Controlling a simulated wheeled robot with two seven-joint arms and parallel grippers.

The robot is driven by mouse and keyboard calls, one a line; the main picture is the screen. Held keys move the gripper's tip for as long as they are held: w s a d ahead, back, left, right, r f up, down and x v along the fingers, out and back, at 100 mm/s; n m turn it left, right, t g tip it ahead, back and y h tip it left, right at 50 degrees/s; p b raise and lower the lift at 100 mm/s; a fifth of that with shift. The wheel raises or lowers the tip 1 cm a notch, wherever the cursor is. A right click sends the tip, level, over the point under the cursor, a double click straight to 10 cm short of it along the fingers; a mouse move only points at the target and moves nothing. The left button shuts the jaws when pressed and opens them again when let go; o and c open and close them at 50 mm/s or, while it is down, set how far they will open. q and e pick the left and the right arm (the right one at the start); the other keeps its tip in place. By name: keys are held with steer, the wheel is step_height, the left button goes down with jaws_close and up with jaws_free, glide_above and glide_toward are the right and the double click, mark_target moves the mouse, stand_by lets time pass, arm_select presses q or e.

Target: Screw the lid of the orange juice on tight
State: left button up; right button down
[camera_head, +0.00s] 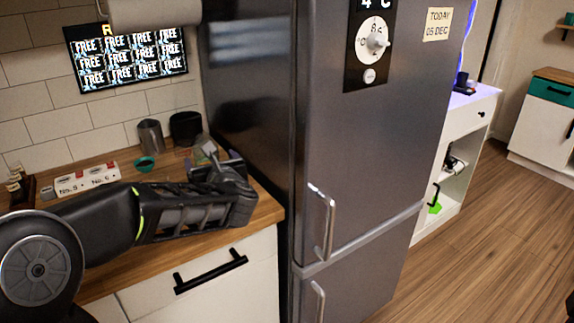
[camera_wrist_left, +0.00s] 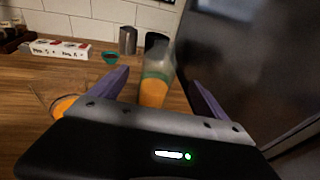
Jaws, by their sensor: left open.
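The orange juice bottle (camera_wrist_left: 153,92), clear with orange juice in its lower part, stands upright on the wooden counter, between the spread purple fingers of my left gripper (camera_wrist_left: 155,90) in the left wrist view. The fingers look apart from it. In the head view my left gripper (camera_head: 214,164) is over the counter near the fridge and hides most of the bottle. A small teal round piece (camera_head: 145,164), also in the left wrist view (camera_wrist_left: 111,56), sits behind on the counter. I cannot tell whether it is the lid or a cup. My right gripper is not in view.
A clear glass with orange liquid (camera_wrist_left: 63,106) is left of the gripper. A metal cup (camera_head: 150,136) and a dark cup (camera_head: 186,128) stand by the wall. A white and red box (camera_head: 87,178) lies left. The fridge (camera_head: 350,150) closes off the right side.

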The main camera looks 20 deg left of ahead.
arm_select(q)
steer(key=p+x, duration=0.1)
steer(key=x, duration=0.5)
arm_select(e)
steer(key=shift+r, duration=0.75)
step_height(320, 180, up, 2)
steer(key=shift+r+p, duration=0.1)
steer(key=shift+p, duration=1.15)
arm_select(q)
steer(key=x, duration=0.5)
jaws_close()
